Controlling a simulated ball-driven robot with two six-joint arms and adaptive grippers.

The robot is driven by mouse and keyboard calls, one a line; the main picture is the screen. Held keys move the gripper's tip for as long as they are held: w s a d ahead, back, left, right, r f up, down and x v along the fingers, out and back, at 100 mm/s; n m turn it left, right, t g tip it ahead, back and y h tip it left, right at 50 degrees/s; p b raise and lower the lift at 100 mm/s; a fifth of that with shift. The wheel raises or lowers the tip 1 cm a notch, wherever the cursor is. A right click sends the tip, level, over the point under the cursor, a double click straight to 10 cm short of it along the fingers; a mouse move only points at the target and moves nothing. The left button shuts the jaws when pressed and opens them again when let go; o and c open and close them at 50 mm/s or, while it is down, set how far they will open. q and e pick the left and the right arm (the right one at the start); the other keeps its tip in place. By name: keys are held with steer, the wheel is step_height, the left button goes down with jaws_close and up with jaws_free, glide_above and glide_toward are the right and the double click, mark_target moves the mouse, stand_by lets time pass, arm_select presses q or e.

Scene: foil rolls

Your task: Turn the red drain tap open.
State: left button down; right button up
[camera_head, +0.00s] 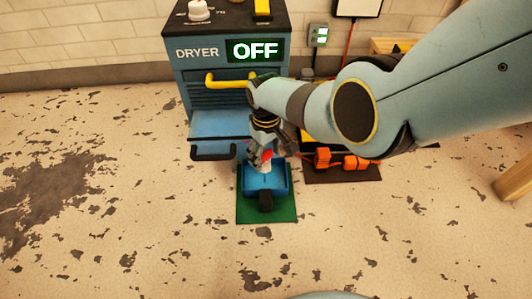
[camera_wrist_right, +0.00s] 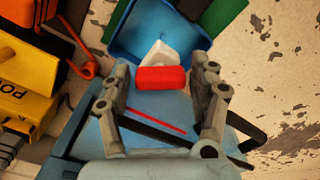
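The red drain tap (camera_head: 267,155) is a small red bar with a white piece (camera_wrist_right: 155,52) just beyond it. In the right wrist view the red bar (camera_wrist_right: 160,78) lies crosswise between the two fingers of my right gripper (camera_wrist_right: 162,70). The fingers are open, with a gap visible on each side of the bar. In the head view my right gripper (camera_head: 262,140) points down at the front of the blue dryer (camera_head: 228,80), partly hiding the tap. A blue container (camera_head: 265,178) stands below, on a green mat (camera_head: 250,213). My left gripper is not in view.
The dryer's display (camera_head: 255,50) reads OFF above a yellow handle (camera_head: 228,80). A blue panel with a dark handle (camera_head: 212,152) juts out left of my gripper. Orange and yellow items (camera_head: 345,160) lie on a dark mat to the right. The front floor is clear.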

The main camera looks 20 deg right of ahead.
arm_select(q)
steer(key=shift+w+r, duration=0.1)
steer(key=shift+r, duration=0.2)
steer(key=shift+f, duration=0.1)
